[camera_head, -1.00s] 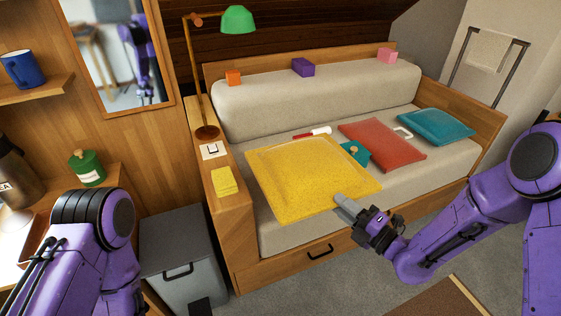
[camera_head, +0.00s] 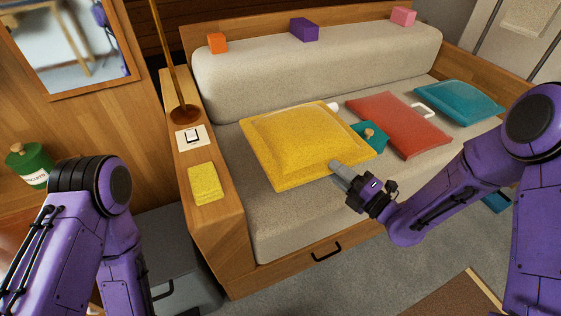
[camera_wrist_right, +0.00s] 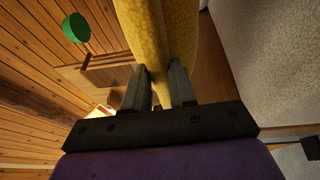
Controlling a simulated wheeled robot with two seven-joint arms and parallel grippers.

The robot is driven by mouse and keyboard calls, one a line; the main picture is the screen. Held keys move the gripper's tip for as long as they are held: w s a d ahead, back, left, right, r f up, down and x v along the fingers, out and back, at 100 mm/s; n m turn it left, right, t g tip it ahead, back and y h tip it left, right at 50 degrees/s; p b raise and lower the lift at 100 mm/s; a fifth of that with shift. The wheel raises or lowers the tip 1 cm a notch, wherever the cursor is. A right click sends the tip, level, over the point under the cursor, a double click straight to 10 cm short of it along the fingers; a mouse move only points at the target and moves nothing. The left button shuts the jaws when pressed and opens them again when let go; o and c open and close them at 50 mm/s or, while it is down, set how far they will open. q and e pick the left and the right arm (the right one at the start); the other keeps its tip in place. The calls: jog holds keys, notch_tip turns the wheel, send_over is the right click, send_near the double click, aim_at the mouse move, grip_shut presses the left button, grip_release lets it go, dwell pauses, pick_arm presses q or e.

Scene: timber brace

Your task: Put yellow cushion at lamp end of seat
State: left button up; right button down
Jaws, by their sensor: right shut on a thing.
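The yellow cushion (camera_head: 305,140) is over the left part of the grey seat (camera_head: 285,220), the end beside the lamp (camera_head: 183,110). My right gripper (camera_head: 343,170) is shut on the cushion's front right edge. In the right wrist view the cushion (camera_wrist_right: 160,35) is between the two fingers (camera_wrist_right: 160,88). I cannot tell whether the cushion's underside touches the seat. My left arm shows at the lower left of the head view, but its gripper is out of view.
A red cushion (camera_head: 400,122) and a teal cushion (camera_head: 459,101) lie farther right on the seat. A teal item with a wooden knob (camera_head: 370,136) is beside the yellow cushion. The left armrest holds a switch (camera_head: 192,137) and yellow notes (camera_head: 204,183). Blocks stand on the backrest.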

jog(key=f+b, duration=0.1)
jog(key=f, duration=0.3)
jog(key=f+b, duration=0.1)
jog(key=f, duration=0.3)
jog(key=f+b, duration=0.1)
jog(key=f, duration=0.2)
jog(key=shift+w+f, duration=0.35)
jog(key=shift+f, duration=0.05)
pick_arm(q)
jog(key=f, duration=0.4)
jog(key=shift+w, duration=0.25)
pick_arm(e)
jog(key=c, duration=0.9)
grip_release()
pick_arm(q)
jog(key=shift+f, duration=0.1)
